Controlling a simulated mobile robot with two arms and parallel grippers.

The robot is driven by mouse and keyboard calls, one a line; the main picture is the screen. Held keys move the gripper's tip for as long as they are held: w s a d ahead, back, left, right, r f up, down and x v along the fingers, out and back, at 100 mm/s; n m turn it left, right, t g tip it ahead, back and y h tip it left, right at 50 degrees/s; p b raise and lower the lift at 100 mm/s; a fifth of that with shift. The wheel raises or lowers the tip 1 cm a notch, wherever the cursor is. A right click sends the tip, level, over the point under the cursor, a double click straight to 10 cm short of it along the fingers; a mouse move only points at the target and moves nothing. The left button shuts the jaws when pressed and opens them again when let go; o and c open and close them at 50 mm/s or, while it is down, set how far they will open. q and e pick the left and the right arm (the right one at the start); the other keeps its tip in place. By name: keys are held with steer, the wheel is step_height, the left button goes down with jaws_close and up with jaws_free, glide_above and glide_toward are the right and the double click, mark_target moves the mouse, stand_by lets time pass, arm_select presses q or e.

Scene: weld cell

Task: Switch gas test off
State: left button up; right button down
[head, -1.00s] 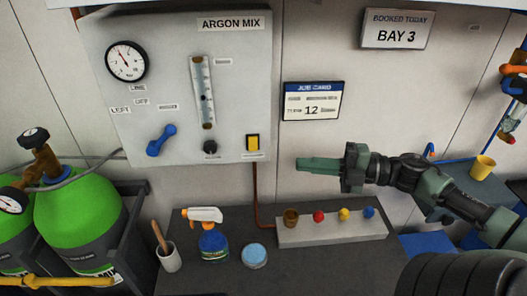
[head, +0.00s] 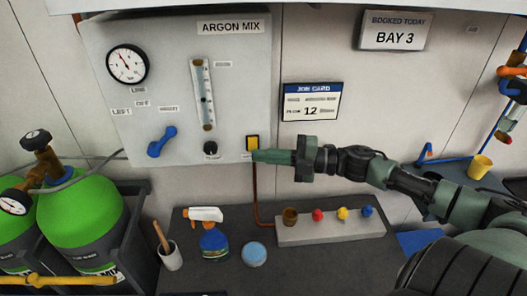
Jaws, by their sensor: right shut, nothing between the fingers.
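The gas test switch appears to be the yellow rocker in a dark frame (head: 252,142) at the lower right of the grey ARGON MIX panel (head: 235,90). Its small label is partly covered by my fingertips, and its rocker position is too small to tell. My right gripper (head: 262,156) is shut and empty, its fingertips at the switch's lower edge; I cannot tell whether they touch. The panel also has a round gauge (head: 127,64), a flow tube (head: 203,95), a black knob (head: 211,149) and a blue lever (head: 161,141). My left gripper is not in view.
Below the panel, a dark bench holds a spray bottle (head: 213,236), a round blue-lidded tin (head: 254,254), a cup with a brush (head: 168,250) and a rack with coloured pieces (head: 330,228). Green cylinders (head: 85,225) stand at left. A job card (head: 311,102) hangs right of the panel.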

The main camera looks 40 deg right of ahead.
steer(key=shift+w+d+f, duration=0.1)
steer(key=shift+w+d, duration=0.25)
steer(key=shift+w, duration=0.2)
steer(key=shift+w+d+n+b, duration=0.2)
steer(key=shift+n+b, duration=0.1)
steer(key=shift+b, duration=0.2)
steer(key=shift+a+f, duration=0.1)
